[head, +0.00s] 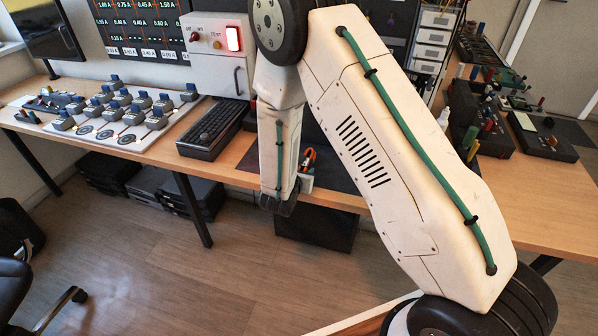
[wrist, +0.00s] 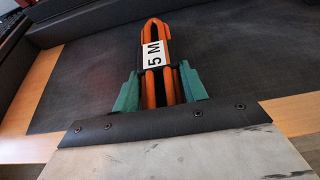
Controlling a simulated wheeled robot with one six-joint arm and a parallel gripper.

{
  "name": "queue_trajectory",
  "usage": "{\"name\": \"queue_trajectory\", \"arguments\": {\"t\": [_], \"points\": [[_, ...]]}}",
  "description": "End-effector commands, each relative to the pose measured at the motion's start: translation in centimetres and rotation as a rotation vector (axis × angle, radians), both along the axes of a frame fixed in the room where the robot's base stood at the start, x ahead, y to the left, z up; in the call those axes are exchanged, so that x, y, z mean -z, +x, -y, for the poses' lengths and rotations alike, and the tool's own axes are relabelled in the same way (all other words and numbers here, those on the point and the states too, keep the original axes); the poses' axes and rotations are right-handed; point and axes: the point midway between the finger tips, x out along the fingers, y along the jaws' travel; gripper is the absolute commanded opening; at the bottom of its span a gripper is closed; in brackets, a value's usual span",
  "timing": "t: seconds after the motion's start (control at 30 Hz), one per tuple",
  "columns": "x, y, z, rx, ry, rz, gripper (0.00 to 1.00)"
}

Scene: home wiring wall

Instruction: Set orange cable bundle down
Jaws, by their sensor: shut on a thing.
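The orange cable bundle (wrist: 152,34) carries a white label reading "5 M". In the wrist view it sits between the two teal fingers of my gripper (wrist: 157,86), which is shut on it. A dark mat (wrist: 230,60) on the wooden table fills the view behind the bundle. I cannot tell whether the bundle touches the mat. In the head view a bit of the orange bundle (head: 309,157) shows just right of my forearm, over the table's front part. My arm hides most of the mat there, and the gripper's fingers are largely hidden.
A black keyboard (head: 212,128) lies left of my arm on the wooden table (head: 150,152). A white board with several grey-blue devices (head: 120,110) is farther left. A white box with a lit red switch (head: 218,45) stands behind. Black cases (head: 540,137) stand at the right.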

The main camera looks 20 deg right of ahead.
Motion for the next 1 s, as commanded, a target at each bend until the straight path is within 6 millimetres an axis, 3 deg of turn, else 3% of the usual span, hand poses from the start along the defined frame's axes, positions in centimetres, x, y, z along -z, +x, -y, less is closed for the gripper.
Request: {"name": "queue_trajectory", "arguments": {"t": [0.1,0.13,0.2,0.57,1.0], "points": [[0.2,0.0,-0.2,-0.002,0.0,0.0,0.14],[0.2,0.0,-0.2,-0.003,0.001,-0.001,0.48],[0.2,0.0,-0.3,-0.004,0.0,0.0,0.64],[-0.2,-0.2,-0.7,-0.007,0.001,0.0,0.64],[-3.4,-6.5,-5.4,-0.01,0.0,0.001,0.64]]}}
